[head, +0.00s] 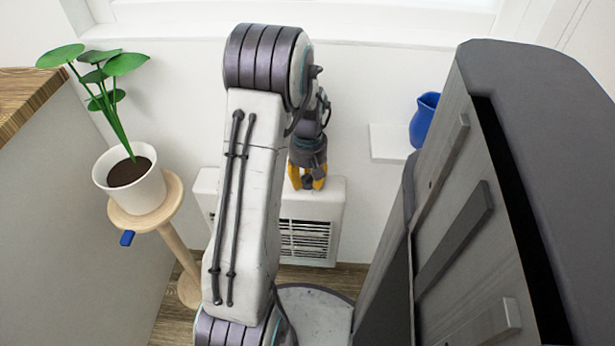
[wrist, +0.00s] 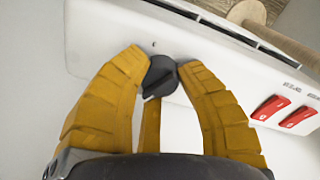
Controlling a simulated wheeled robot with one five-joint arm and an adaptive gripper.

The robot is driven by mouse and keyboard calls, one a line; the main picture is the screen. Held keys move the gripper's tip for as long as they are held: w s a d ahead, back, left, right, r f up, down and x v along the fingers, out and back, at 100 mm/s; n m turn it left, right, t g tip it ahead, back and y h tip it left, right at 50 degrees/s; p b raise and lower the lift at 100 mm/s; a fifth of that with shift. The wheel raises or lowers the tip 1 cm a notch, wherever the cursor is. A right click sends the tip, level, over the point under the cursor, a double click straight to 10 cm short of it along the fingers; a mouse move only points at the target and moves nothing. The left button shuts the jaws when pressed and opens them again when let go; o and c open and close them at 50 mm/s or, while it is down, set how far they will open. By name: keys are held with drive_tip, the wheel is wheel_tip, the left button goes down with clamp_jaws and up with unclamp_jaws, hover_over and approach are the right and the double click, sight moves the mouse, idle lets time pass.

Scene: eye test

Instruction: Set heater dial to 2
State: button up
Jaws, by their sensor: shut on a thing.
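The white wall heater (head: 310,235) stands low against the wall, with its grille facing out, partly hidden behind my arm. In the wrist view its white top panel (wrist: 105,30) carries a dark round dial (wrist: 160,77) with a raised grip bar. My gripper (head: 307,184) reaches down to the heater's top. In the wrist view the yellow fingers of my gripper (wrist: 162,66) are closed on the dial from both sides. The bar slants toward the lower left. A small mark shows just above the dial; no number is readable. The dial is hidden in the head view.
Two red switches (wrist: 283,112) sit right of the dial. A potted plant (head: 130,175) stands on a round wooden stand (head: 172,205) at the left. A grey cabinet (head: 530,150) fills the right. A blue jug (head: 424,118) is on a white wall shelf (head: 389,145).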

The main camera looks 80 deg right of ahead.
sight(308, 176)
drive_tip(key=shift+f+m, duration=0.1)
drive_tip(key=shift+m, duration=1)
drive_tip(key=o, duration=1.2)
wheel_tip(308, 176, up, 12)
drive_tip(key=shift+r, duration=0.1)
